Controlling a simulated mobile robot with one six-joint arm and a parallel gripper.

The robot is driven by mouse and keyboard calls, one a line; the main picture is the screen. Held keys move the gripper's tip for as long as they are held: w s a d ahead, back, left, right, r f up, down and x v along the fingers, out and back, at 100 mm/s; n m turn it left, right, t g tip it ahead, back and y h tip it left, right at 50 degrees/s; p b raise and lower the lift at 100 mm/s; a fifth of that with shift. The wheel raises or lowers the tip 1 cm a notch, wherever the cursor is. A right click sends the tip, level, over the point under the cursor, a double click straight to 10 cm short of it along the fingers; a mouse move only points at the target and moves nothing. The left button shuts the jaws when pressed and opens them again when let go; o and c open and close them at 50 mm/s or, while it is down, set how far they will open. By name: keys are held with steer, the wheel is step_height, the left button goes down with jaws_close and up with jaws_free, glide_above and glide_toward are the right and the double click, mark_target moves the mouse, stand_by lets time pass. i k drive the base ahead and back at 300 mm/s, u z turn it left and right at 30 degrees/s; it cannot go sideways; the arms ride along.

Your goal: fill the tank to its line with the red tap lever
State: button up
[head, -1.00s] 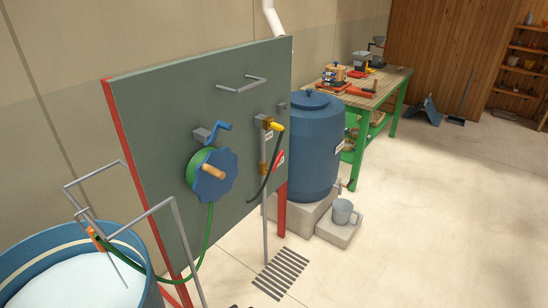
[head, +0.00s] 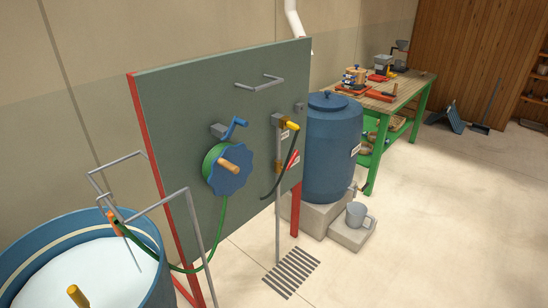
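A large open blue tank (head: 150,262) stands at the lower left, cut off by the frame edge. A pale band runs around its inner wall, and a pale whitish surface (head: 105,275) shows inside. A green hose (head: 219,235) runs from a reel (head: 226,168) on the grey-green board to an orange fitting at the tank's rim. On the board, a grey standpipe (head: 277,205) carries a tap with a yellow handle (head: 291,125). A small red-and-white piece (head: 293,159) shows beside the pipe; I cannot tell whether it is a lever. My gripper is not in view.
The board (head: 185,110) stands on red posts. A lidded blue barrel (head: 333,150) and a grey jug (head: 357,214) stand on blocks behind it. A floor grate (head: 290,273) lies below the pipe. A green workbench (head: 425,95) stands farther back.

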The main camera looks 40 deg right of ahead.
mark_target(296, 152)
steer(key=u, duration=4.3)
steer(key=i, duration=0.1)
steer(key=z, duration=3.05)
steer(key=k, duration=0.85)
steer(key=z, duration=1.35)
steer(key=i, duration=0.8)
steer(key=u, duration=0.25)
